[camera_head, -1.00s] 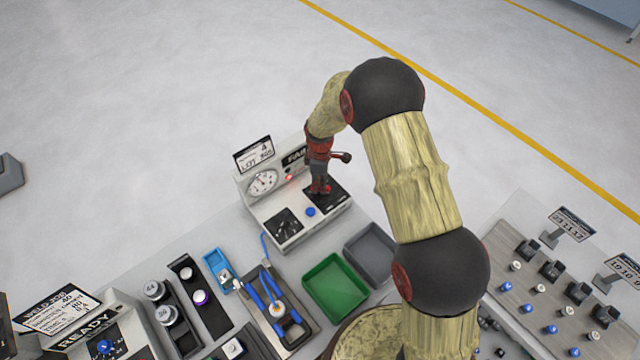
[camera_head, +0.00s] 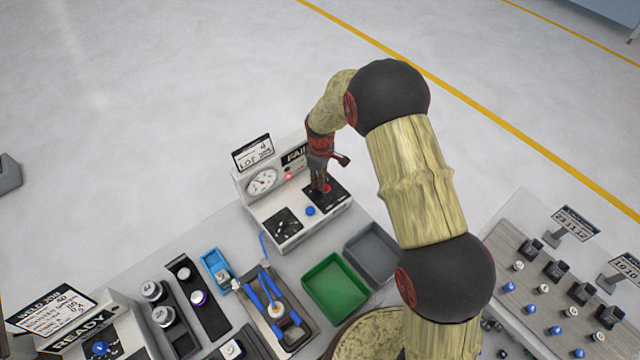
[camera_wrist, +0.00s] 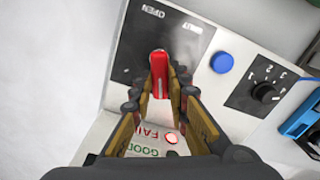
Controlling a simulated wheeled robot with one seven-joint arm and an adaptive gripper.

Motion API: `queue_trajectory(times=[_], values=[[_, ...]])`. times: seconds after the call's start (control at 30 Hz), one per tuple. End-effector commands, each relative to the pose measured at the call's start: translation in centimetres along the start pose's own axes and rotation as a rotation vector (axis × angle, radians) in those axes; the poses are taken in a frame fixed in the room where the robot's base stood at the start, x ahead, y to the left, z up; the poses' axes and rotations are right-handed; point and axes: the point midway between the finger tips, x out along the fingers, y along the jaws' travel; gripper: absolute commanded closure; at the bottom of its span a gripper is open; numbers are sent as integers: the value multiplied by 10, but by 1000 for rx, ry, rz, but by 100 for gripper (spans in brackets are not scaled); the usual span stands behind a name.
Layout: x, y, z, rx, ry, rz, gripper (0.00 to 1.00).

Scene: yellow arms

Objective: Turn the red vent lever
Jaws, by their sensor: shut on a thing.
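The red vent lever (camera_wrist: 159,70) stands on a black plate marked OPEN and SHUT (camera_wrist: 135,40) on the test box. In the wrist view it points along the picture's vertical, between the fingertips. My gripper (camera_wrist: 160,88) is shut on it, one finger on each side. In the head view my gripper (camera_head: 320,182) reaches down onto the right part of the box (camera_head: 290,238), and a little red of the lever (camera_head: 326,188) shows at its tips. The lever's pivot is hard to make out.
A blue button (camera_wrist: 222,62) and a numbered black knob (camera_wrist: 264,92) sit beside the lever plate. A dial gauge (camera_head: 262,181) and lit red FAIL lamp (camera_head: 288,177) are behind. Green (camera_head: 336,287) and grey (camera_head: 372,252) trays stand in front.

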Motion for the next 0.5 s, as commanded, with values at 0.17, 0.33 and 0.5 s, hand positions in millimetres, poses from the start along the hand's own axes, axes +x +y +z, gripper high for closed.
queue_trajectory(times=[0.17,0.33,0.5], values=[[1,5,0,166,2,2,100],[1,8,1,328,2,1,100],[0,12,2,489,3,2,100]])
